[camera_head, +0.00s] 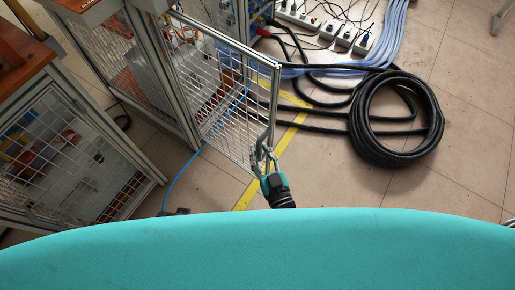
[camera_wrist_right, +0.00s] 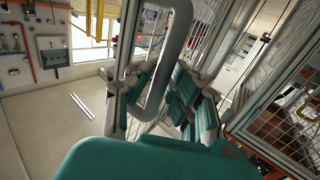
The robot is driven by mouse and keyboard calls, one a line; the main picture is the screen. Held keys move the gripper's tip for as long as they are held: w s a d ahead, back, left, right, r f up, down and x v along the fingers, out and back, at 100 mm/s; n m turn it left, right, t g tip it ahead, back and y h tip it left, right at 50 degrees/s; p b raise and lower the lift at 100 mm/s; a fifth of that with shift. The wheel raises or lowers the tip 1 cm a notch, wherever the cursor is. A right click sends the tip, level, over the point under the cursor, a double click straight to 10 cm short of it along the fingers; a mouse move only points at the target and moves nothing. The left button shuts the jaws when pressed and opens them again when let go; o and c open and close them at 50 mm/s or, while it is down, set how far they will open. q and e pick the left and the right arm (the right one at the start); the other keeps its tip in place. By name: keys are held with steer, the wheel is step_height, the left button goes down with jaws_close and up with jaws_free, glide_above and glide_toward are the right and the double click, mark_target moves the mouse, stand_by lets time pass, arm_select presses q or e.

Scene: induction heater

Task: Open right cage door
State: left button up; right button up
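The right cage door (camera_head: 225,108) is a silver-framed wire mesh panel. In the head view it stands out at an angle from the cage post, partly open. Its grey handle (camera_wrist_right: 171,55) is a bent bar that shows large in the right wrist view. My right gripper (camera_head: 263,156) is at the door's outer lower edge by the handle. In the wrist view its teal and grey fingers (camera_wrist_right: 150,105) are spread, one side left of the handle and one right, with the bar between them. Whether they touch it is unclear. My left gripper is out of view.
A coil of thick black cable (camera_head: 394,118) lies on the floor to the right. Power strips (camera_head: 325,27) and pale blue cables (camera_head: 392,30) lie behind it. Another mesh panel (camera_head: 75,165) stands at the left. Tiled floor right of my gripper is clear.

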steer(key=shift+o, duration=1.1)
steer(key=shift+r, duration=0.1)
steer(key=shift+o, duration=0.5)
steer(key=shift+w+a, duration=0.15)
steer(key=shift+a, duration=0.15)
steer(key=v, duration=1.2)
